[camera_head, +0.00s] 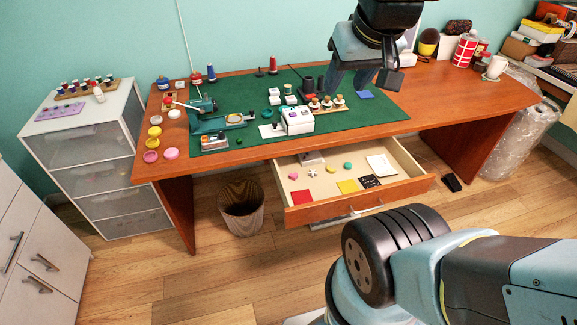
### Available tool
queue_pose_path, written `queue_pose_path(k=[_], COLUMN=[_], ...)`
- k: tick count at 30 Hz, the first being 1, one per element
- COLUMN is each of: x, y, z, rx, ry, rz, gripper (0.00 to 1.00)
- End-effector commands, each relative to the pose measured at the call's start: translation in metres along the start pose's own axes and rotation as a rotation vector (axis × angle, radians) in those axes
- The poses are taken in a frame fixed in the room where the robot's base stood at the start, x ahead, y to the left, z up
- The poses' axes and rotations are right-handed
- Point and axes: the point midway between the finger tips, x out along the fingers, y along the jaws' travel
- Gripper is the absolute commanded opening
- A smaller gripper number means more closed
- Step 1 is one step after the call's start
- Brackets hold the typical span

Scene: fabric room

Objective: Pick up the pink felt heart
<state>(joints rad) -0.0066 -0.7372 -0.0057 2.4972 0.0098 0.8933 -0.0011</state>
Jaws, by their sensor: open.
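The open drawer (405,189) of the wooden desk (440,92) holds several small flat pieces. My gripper (362,78) is open over the back of the desk, above and behind the drawer, well apart from these pieces. I see nothing between its fingers.
The drawer also holds a red square (301,197), a yellow square (347,186), a black patterned square (370,181) and a white sheet (381,165). A bin (242,208) stands left of the drawer.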

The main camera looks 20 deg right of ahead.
Motion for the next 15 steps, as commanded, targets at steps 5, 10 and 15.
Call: queue_pose_path(k=[5,10,15], x=[0.025,0.063,0.105], y=[-0.011,-0.023,-0.035], z=[-0.019,-0.043,-0.063], rx=[0.03,0.091,0.162], ry=[-0.035,-0.082,-0.125], rz=[-0.066,-0.144,-0.194], gripper=[0.48,0.48,0.48])
